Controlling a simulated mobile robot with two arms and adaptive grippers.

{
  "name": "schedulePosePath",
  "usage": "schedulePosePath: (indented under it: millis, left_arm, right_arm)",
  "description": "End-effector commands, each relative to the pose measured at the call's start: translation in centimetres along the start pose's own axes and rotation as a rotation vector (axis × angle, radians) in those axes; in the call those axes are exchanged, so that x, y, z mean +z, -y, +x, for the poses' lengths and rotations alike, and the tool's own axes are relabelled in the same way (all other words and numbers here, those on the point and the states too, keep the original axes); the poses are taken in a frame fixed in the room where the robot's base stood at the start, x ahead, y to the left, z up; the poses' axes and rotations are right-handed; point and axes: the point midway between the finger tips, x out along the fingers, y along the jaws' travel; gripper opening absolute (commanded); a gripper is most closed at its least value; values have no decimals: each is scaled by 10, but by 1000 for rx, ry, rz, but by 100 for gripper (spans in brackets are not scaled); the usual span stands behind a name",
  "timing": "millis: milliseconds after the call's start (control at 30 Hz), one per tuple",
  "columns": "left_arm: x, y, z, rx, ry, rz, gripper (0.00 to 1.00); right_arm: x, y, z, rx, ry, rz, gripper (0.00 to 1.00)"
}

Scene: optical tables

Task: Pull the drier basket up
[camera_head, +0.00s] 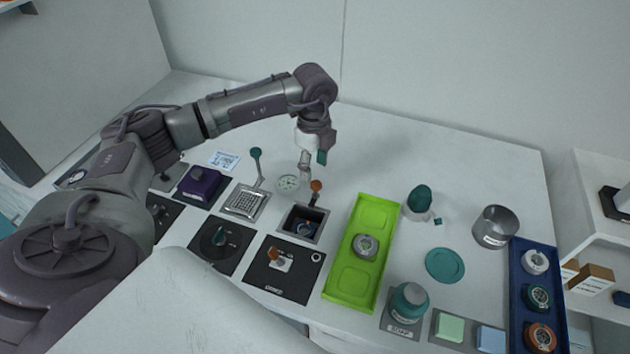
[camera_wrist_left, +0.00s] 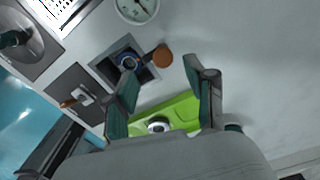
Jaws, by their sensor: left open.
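The drier basket (camera_head: 304,225) sits down in a square dark well in the table, with a blue-rimmed ring shape inside it. Its handle ends in an orange knob (camera_head: 316,186) that stands up at the well's back edge. In the left wrist view the knob (camera_wrist_left: 161,56) appears between the fingertips, beyond them, with the basket (camera_wrist_left: 130,62) to its left. My left gripper (camera_head: 313,160) points down above and just behind the knob, open and empty, apparently not touching it. My right gripper is not in view.
A black panel with an orange lever (camera_head: 274,254) lies in front of the well. A green tray (camera_head: 340,291) holding a round metal part is to the right. A round dial (camera_head: 288,183) and a grid plate with a teal-knobbed lever (camera_head: 256,154) are to the left. The table behind is clear.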

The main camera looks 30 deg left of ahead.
Motion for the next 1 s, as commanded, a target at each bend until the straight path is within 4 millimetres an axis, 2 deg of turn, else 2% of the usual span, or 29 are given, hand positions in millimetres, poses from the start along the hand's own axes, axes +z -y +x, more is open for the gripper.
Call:
schedulePosePath:
  millis: [100, 300, 500, 767, 833, 1000]
  left_arm:
    - [-1, -1, 25, 4, -1, 0, 55]
    - [-1, 0, 58, 2, -2, 1, 55]
    - [-1, 0, 72, 0, -2, 0, 55]
    - [-1, 0, 74, -1, -1, 1, 55]
    - [-1, 0, 74, -1, -1, 1, 49]
    - [-1, 0, 74, -1, -1, 0, 20]
  right_arm:
    - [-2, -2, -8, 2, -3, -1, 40]
    - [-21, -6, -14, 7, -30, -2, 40]
    - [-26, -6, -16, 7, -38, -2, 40]
    - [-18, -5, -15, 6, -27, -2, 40]
    - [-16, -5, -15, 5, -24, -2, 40]
    - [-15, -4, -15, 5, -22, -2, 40]
